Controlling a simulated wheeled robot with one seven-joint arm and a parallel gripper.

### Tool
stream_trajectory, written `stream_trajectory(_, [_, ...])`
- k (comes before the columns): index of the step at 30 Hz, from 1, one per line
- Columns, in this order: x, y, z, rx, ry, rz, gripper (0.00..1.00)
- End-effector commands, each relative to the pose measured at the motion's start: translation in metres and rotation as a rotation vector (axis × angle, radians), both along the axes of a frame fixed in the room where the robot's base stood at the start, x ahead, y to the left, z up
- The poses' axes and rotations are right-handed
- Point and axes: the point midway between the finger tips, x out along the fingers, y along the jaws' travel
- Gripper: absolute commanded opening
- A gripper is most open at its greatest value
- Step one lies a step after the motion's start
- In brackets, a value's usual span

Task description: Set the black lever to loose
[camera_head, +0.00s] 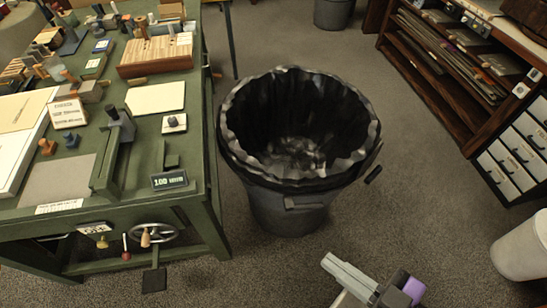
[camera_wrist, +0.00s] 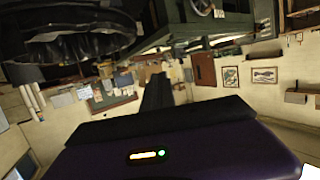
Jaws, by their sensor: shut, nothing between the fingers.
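No black lever or loose marking can be made out with certainty. On the green bench (camera_head: 190,90) at left, a dark grey long-armed fixture (camera_head: 113,140) stands beside a small display reading 100 mm (camera_head: 169,180). A small black knob (camera_head: 174,122) sits on a white plate near it. Under the bench front are a handwheel (camera_head: 165,233), several coloured handles (camera_head: 146,238) and a black pedal (camera_head: 154,280). My gripper (camera_wrist: 157,92) shows dark fingers together, empty, in the wrist view, far from the bench's controls. Its purple body (camera_head: 414,290) shows low in the head view.
A large black-lined bin (camera_head: 285,200) stands on the floor right of the bench. A wooden shelf unit (camera_head: 440,75) with drawers is at right, and a white bin (camera_head: 522,248) at the lower right.

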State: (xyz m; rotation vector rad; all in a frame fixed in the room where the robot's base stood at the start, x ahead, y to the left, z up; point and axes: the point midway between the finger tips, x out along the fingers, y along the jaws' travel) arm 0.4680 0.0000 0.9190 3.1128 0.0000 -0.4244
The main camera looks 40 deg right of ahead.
Motion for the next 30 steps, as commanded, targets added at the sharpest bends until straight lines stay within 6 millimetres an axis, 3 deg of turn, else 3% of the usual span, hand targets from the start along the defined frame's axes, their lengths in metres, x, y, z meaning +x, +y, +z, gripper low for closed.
stream_trajectory(11, [0.000,0.000,0.000,0.000,0.001,0.000,0.00])
stream_trajectory(17, [0.017,-0.008,-0.015,-0.006,0.019,-0.025,0.00])
stream_trajectory(23, [0.067,-0.036,-0.054,-0.017,0.082,-0.103,0.00])
stream_trajectory(30, [0.144,-0.088,-0.090,-0.010,0.174,-0.222,0.00])
